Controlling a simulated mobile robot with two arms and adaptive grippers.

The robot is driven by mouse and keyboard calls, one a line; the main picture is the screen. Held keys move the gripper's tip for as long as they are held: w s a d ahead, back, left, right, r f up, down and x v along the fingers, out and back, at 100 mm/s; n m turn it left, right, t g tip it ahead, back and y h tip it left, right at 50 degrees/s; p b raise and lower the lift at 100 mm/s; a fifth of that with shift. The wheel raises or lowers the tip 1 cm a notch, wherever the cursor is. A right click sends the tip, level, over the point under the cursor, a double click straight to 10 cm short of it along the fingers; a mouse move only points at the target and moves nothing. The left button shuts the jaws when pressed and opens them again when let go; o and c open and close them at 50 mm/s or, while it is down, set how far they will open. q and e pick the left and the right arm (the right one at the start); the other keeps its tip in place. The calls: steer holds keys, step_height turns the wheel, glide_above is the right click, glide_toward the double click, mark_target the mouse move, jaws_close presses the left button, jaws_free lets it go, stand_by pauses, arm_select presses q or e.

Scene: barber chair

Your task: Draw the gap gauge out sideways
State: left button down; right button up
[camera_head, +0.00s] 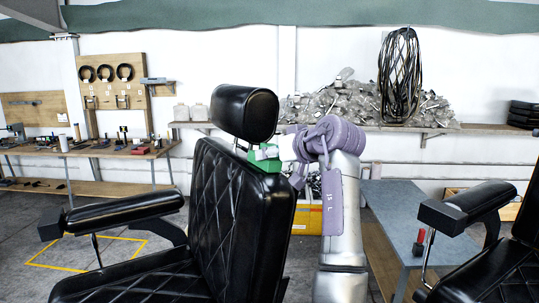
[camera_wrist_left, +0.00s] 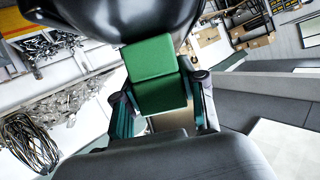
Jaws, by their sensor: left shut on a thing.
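The gap gauge is a green block (camera_head: 265,181) at the top of the black barber chair's backrest (camera_head: 240,215), just under its headrest (camera_head: 245,113). In the left wrist view the green gauge (camera_wrist_left: 150,58) shows two faces, with the dark headrest (camera_wrist_left: 115,18) over its upper end. My left gripper (camera_head: 272,152) reaches it from the right side and is shut on it. In the left wrist view the fingers of my left gripper (camera_wrist_left: 163,98) lie on either side of the gauge's lower part. Whether the gauge touches the headrest is not clear. My right gripper is not in view.
A second black chair (camera_head: 490,260) stands at the right. A grey-topped table (camera_head: 395,215) and a yellow crate (camera_head: 305,220) are behind my arm. A wall shelf (camera_head: 410,131) holds clear bags and a cable coil. A workbench (camera_head: 110,150) stands at the left.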

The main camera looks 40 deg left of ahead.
mark_target(277, 159)
arm_select(q)
steer(key=shift+s+d+r, duration=0.1)
steer(key=shift+s+d, duration=0.25)
steer(key=shift+d, duration=0.45)
steer(key=shift+s+d, duration=0.35)
steer(key=shift+d, duration=0.45)
steer(key=shift+s+d, duration=0.15)
steer(key=shift+d, duration=0.35)
steer(key=shift+d, duration=0.1)
step_height(277, 159, up, 8)
steer(key=d+p, duration=0.1)
steer(key=p, duration=0.6)
steer(key=shift+w+d, duration=0.2)
steer(key=shift+w, duration=0.25)
